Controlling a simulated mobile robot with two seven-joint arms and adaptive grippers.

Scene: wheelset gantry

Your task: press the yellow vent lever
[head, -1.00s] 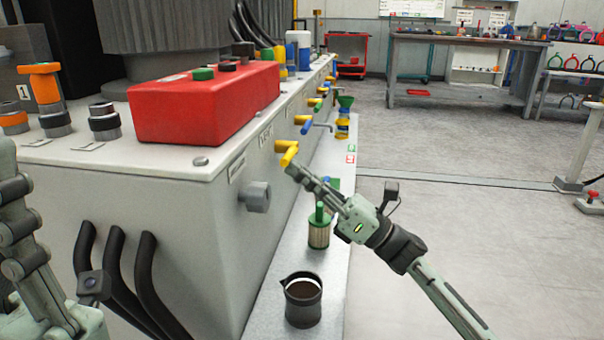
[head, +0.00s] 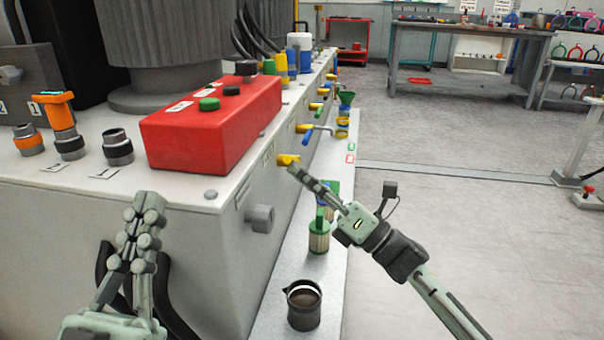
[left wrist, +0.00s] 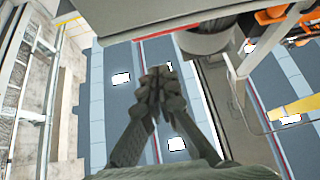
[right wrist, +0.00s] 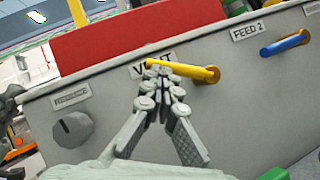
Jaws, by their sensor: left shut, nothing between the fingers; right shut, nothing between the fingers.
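The yellow vent lever (head: 287,159) sticks out from the side of the grey cabinet, beside the VENT label. In the right wrist view the lever (right wrist: 195,72) lies nearly level, its free end pointing left. My right gripper (head: 292,170) is shut, with its fingertips just below the lever's free end in the head view. In the right wrist view its fingertips (right wrist: 165,75) overlap the lever and the label; I cannot tell whether they touch the lever. My left gripper (head: 146,200) is shut and empty, in front of the cabinet's near face. It also shows shut in the left wrist view (left wrist: 162,75).
A red box (head: 212,122) with buttons sits on the cabinet top. A grey knob (head: 260,218) is nearer than the lever; a blue FEED 2 lever (right wrist: 285,43) is beyond it. A dark jug (head: 303,305) and a green-topped filter (head: 319,235) stand on the ledge below.

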